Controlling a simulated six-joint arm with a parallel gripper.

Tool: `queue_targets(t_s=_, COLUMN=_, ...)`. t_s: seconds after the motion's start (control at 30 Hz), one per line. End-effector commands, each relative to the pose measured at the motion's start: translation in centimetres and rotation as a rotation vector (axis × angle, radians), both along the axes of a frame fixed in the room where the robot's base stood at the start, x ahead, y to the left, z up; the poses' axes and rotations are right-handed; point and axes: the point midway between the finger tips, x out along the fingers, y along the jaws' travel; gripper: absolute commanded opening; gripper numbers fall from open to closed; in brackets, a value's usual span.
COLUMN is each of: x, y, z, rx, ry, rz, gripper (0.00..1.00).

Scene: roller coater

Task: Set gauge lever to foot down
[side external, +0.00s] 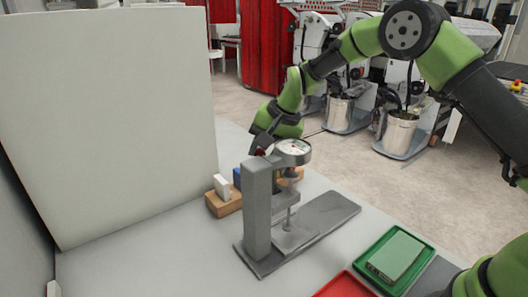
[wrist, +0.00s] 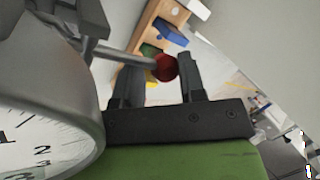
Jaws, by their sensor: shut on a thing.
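The gauge stand (side external: 257,208) is a grey column on a flat base, with a round dial gauge (side external: 292,151) at its top. The dial face fills the lower left of the wrist view (wrist: 40,140). A thin spindle with a foot (side external: 290,222) hangs below the dial; I cannot tell whether the foot touches the surface under it. The gauge lever (wrist: 125,53) is a grey rod ending in a red ball knob (wrist: 165,68). My gripper (side external: 262,146) is at the lever behind the column top, its dark fingers (wrist: 160,72) shut on the red knob.
A wooden block (side external: 224,203) with white and blue pieces stands behind the stand. A green tray (side external: 397,262) with a green box and a red tray (side external: 345,285) lie at front right. A pale panel (side external: 110,120) stands at left. The table's front left is clear.

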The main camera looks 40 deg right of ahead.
Motion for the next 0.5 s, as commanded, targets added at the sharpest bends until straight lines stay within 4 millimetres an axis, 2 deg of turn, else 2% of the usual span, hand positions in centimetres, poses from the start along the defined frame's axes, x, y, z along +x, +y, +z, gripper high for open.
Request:
queue_targets(t_s=0.37, x=-0.01, y=0.34, z=0.35, rx=0.01, ry=-0.021, rz=-0.008, gripper=0.0)
queue_targets(t_s=0.4, x=-0.02, y=0.35, z=0.35, rx=0.01, ry=-0.02, rz=-0.008, gripper=0.46)
queue_targets(t_s=0.47, x=-0.02, y=0.31, z=0.33, rx=0.009, ry=-0.02, rz=-0.007, gripper=0.6)
queue_targets(t_s=0.5, x=-0.03, y=0.29, z=0.31, rx=0.008, ry=-0.02, rz=-0.006, gripper=0.61)
